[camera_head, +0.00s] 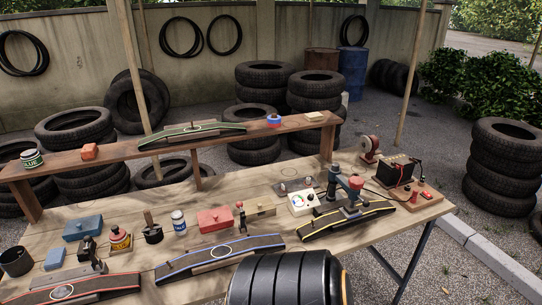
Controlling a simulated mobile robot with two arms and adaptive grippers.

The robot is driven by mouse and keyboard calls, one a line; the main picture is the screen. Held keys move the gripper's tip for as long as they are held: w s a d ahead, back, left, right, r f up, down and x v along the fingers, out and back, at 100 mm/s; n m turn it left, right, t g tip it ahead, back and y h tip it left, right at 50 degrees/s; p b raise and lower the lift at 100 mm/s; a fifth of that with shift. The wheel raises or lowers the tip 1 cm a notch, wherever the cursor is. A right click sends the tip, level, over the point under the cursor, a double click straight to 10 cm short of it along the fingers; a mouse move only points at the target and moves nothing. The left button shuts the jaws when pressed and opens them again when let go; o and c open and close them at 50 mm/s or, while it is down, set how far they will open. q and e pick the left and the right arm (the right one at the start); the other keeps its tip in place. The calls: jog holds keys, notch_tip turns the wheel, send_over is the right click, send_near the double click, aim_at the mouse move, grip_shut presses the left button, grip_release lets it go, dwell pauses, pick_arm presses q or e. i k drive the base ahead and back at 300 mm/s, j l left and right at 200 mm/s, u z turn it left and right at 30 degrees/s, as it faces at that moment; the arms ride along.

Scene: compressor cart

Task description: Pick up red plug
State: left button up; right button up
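A small red piece (425,195), which looks like the red plug, sits at the right end of the table on a wooden board beside a black battery-like box (395,170). It is too small to make out its shape. Another red part (357,183) tops a dark stand (334,180) to its left, so I cannot be certain which one is the plug. Neither of my grippers shows in the head view.
The wooden table (330,245) also holds a white gauge box (302,203), a yellow-edged ramp (345,219), a blue-edged ramp (220,256) and a red box (214,219). A raised shelf (110,155) runs behind. A large black ridged form (285,280) covers the front edge.

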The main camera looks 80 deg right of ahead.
aim_at(415, 192)
jog(key=z, duration=3.7)
jog(key=i+l+u, duration=0.1)
jog(key=i+l, duration=0.35)
jog(key=l, duration=0.25)
jog(key=i+l+u, duration=0.25)
jog(key=i+l, duration=0.2)
jog(key=l, duration=0.25)
jog(key=i+l, duration=0.2)
jog(key=l, duration=0.2)
jog(key=u, duration=0.05)
